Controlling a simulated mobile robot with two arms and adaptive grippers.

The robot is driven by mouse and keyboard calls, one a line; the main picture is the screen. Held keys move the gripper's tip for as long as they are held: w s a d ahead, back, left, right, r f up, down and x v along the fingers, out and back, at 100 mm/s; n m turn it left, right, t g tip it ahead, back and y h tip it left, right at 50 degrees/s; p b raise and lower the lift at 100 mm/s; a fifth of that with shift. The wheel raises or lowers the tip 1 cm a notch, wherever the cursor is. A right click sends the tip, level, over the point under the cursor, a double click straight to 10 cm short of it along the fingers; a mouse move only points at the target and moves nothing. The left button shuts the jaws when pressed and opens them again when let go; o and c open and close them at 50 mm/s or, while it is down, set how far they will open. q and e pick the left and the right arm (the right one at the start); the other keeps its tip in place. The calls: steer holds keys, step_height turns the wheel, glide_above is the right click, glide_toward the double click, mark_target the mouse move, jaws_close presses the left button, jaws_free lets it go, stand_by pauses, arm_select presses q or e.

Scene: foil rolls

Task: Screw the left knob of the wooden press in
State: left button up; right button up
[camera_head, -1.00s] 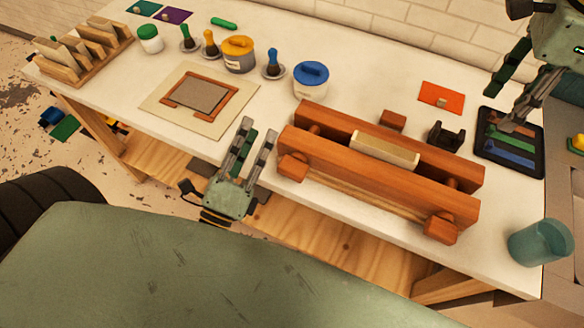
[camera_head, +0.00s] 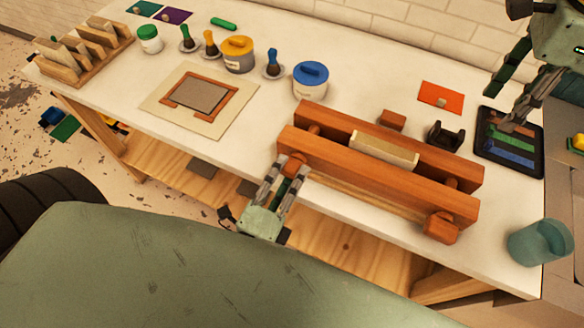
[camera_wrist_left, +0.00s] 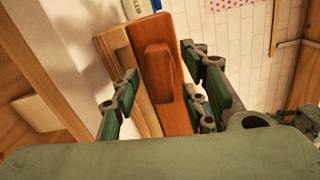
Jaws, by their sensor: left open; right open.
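The wooden press (camera_head: 385,180) lies along the front of the table, with two long reddish-brown beams and a pale block (camera_head: 384,150) between them. Its left knob (camera_head: 293,166) is a reddish wooden block at the left end of the front beam. My left gripper (camera_head: 286,172) is open, with its fingers on either side of the left knob; contact cannot be told. In the left wrist view the knob (camera_wrist_left: 158,72) shows ahead between the spread fingers. The right knob (camera_head: 442,227) is at the other end. My right gripper (camera_head: 508,105) is open above the dark tray at the right.
A teal cup (camera_head: 540,242) stands at the right front edge. A framed sheet (camera_head: 205,122) lies left; pots stand behind.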

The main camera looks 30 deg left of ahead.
arm_select(q)
steer(key=shift+w, duration=1.1)
jaws_close()
steer(key=shift+r+m, duration=0.1)
steer(key=shift+m, duration=0.2)
